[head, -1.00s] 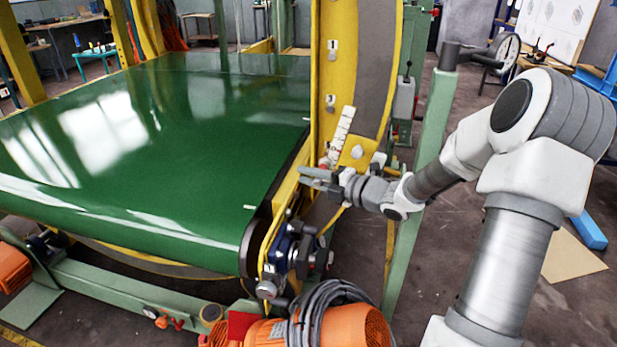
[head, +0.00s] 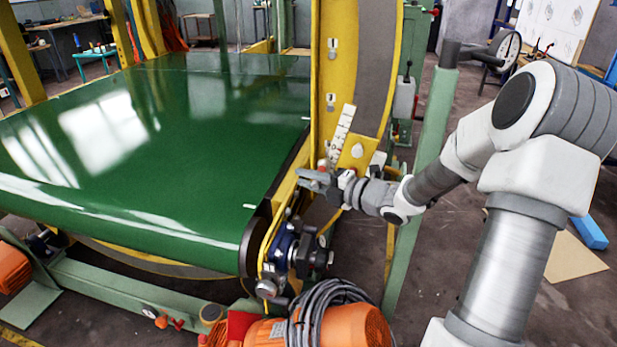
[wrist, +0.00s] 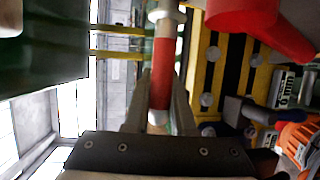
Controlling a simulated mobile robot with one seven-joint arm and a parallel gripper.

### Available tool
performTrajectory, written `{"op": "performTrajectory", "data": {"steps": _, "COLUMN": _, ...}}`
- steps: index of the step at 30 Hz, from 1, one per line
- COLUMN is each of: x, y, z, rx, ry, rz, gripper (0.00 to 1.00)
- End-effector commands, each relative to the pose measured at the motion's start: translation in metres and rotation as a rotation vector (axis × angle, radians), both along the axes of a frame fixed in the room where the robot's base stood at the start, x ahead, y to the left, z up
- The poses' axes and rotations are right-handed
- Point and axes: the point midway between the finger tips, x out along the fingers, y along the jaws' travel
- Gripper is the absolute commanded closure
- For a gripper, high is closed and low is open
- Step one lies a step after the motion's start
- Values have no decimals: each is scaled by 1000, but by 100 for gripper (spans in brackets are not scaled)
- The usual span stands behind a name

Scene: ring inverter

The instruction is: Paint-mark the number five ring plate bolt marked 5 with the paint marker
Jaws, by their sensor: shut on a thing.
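My gripper (head: 312,180) is at the lower part of the yellow ring plate (head: 321,90), beside the green belt. In the wrist view my gripper (wrist: 161,80) is shut on the red and white paint marker (wrist: 162,72), which lies lengthwise between the fingers. In the head view the marker is too small and too covered to make out surely. I cannot tell which bolt is marked 5, nor whether the marker touches anything.
A white segmented strip (head: 343,128) stands just above my gripper. The green belt (head: 170,140) lies left. A green post (head: 430,150) stands close behind my forearm. An orange motor (head: 345,327) with coiled grey cable is below. A red part (wrist: 262,22) shows in the wrist view.

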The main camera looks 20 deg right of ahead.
Motion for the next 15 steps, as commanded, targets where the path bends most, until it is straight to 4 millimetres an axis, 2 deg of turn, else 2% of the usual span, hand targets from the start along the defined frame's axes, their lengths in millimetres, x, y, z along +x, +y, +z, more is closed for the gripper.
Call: {"op": "performTrajectory", "data": {"steps": 15, "x": -25, "y": 17, "z": -1, "rx": 0, "ry": 0, "rz": 0, "gripper": 100}}
